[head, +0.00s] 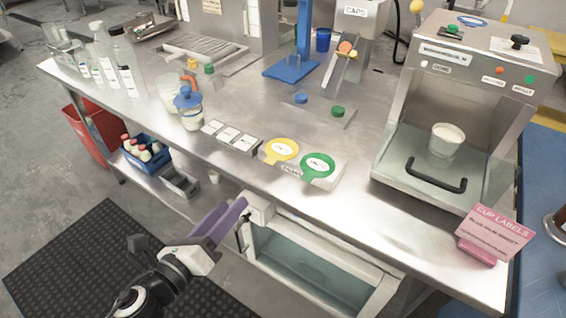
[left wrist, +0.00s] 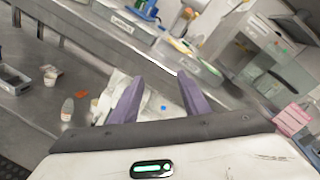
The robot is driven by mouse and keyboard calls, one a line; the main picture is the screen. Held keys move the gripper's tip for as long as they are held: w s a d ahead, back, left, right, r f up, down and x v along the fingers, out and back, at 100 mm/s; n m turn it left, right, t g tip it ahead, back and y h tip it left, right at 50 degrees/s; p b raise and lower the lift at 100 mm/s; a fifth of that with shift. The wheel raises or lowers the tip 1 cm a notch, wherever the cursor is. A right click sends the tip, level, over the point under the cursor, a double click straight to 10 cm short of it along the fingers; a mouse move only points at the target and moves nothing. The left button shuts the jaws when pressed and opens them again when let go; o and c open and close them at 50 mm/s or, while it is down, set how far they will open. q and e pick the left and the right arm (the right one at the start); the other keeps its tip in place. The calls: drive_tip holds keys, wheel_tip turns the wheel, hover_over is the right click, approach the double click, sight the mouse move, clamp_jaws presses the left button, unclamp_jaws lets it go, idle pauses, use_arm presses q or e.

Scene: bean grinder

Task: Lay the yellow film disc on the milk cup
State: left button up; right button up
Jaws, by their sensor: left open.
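The yellow film disc (head: 282,149) lies flat, its tab toward the front left, on a low pale holder (head: 327,178) near the table's front edge. A green film disc (head: 318,165) lies beside it on the right. A white cup with pale contents, seemingly the milk cup (head: 446,140), stands upright inside the open metal machine at the right. My left gripper (head: 220,220) is open and empty, in front of the table edge and apart from the discs. Its two purple fingers also show spread in the left wrist view (left wrist: 158,88). My right gripper is not in view.
The machine (head: 480,80) has a black front handle (head: 436,176). A pink label sign (head: 495,235) stands at the front right corner. A glass-fronted drawer (head: 310,268) projects below the table edge. Bottles and a blue-lidded jar (head: 189,108) stand at the left.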

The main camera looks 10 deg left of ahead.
use_arm(q)
wheel_tip(320, 180, up, 3)
drive_tip(key=w+d+m+h+b, duration=0.1)
drive_tip(key=d+m+h, duration=0.1)
drive_tip(key=m, duration=0.7)
drive_tip(key=p, duration=0.2)
approach(268, 163)
drive_tip(key=w, duration=0.1)
drive_tip(key=w+d, duration=0.1)
drive_tip(key=w, duration=0.1)
drive_tip(key=shift+d+f+t, duration=0.15)
drive_tip(key=shift+f+t, duration=0.15)
drive_tip(key=x, duration=0.4)
drive_tip(key=shift+w+p, duration=0.2)
drive_tip(key=shift+p, duration=0.2)
drive_tip(key=shift+w, duration=0.2)
drive_tip(key=c, duration=0.9)
clamp_jaws()
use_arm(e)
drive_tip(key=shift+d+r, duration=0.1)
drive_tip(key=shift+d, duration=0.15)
